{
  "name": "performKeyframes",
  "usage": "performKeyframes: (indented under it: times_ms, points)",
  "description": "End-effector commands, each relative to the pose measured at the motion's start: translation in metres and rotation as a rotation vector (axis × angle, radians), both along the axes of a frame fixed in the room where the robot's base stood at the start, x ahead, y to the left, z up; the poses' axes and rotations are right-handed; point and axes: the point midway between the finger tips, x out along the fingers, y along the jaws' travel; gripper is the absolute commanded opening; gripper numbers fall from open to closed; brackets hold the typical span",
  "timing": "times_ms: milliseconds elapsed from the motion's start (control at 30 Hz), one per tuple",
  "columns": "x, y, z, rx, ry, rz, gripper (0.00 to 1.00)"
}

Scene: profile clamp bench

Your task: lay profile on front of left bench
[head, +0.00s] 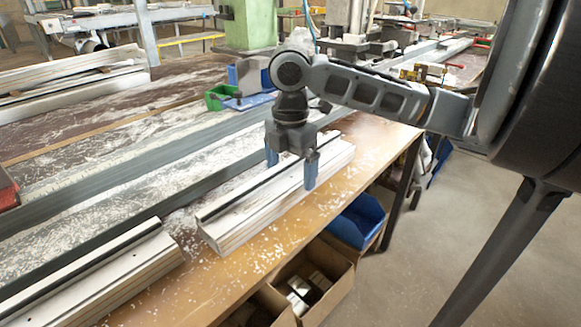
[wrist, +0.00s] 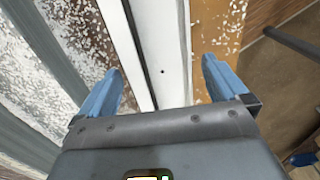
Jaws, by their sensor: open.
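A white profile (head: 240,217) with a dark strip along its top lies near the front edge of the wooden bench (head: 215,285). My gripper (head: 290,174) is open over its far half, one blue finger towards each side. In the wrist view, my gripper (wrist: 162,68) has the white profile (wrist: 162,40) running between its spread fingers, with a small dark hole in its top. I see no finger closed on it. I cannot tell how far down the fingertips reach. Another white profile (head: 95,275) lies at the lower left, with a gap between the two.
More pale profiles (head: 75,85) lie at the upper left. A long grey rail (head: 100,180) runs behind, among white shavings. A green box (head: 220,97) and green machine column (head: 250,25) stand further back. A blue bin (head: 357,220) and cardboard boxes (head: 325,285) sit below the front edge.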

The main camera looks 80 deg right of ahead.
Motion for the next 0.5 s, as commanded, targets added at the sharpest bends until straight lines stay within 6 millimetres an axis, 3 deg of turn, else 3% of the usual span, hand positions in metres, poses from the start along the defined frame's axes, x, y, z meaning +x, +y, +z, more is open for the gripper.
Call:
performKeyframes:
  times_ms: [167,500]
  points:
    - [0.0,-0.001,0.02,-0.003,-0.001,0.001,1.0]
    - [0.001,0.0,0.088,-0.002,-0.001,0.002,1.0]
